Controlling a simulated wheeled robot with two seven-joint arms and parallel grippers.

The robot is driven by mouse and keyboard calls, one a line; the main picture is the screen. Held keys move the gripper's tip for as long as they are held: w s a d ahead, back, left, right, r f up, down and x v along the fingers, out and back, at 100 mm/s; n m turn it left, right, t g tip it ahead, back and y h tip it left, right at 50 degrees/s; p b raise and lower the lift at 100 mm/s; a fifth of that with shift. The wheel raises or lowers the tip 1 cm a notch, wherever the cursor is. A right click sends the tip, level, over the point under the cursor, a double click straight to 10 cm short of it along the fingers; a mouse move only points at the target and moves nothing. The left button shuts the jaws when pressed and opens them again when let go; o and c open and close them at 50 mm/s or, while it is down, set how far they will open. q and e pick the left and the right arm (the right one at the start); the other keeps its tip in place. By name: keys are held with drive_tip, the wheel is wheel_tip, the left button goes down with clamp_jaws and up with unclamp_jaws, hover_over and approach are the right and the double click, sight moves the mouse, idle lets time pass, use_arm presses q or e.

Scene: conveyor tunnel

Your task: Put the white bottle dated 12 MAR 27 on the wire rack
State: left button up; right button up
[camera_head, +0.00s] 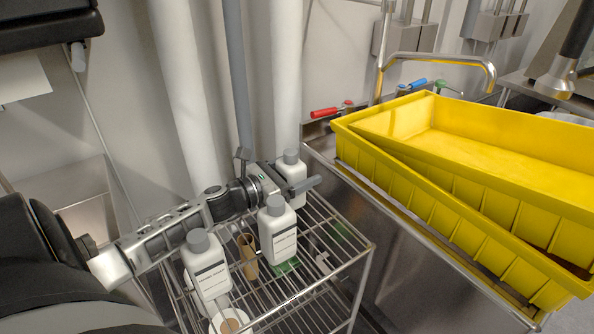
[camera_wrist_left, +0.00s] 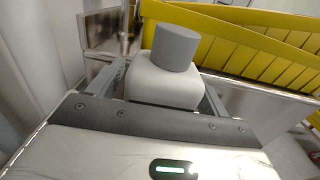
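A white bottle with a grey cap (camera_head: 291,160) stands upright at the back of the wire rack (camera_head: 338,263), partly hidden by my left gripper (camera_head: 297,187). In the left wrist view the white bottle (camera_wrist_left: 162,85) is between the gripper's two fingers. I cannot tell whether they press on it or whether its base touches the rack. A second white bottle (camera_head: 278,238) stands on the rack just in front of the gripper. A third white bottle (camera_head: 207,270) is at the rack's front left. The label dates are too small to read. My right gripper is not in view.
A brown cup-like item (camera_head: 247,256) and a green item (camera_head: 286,265) are among the bottles. Yellow crates (camera_head: 470,150) fill the steel sink area at right, under a tap (camera_head: 440,59). White pipes (camera_head: 184,90) stand behind the rack. The rack's front right looks clear.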

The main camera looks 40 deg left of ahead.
use_arm(q)
drive_tip(key=shift+r, duration=0.15)
drive_tip(key=shift+s+a, duration=0.1)
drive_tip(key=shift+s, duration=0.3)
drive_tip(key=v, duration=1.1)
drive_tip(key=shift+s+a, duration=0.1)
drive_tip(key=shift+r+p, duration=0.1)
drive_tip(key=shift+p, duration=0.2)
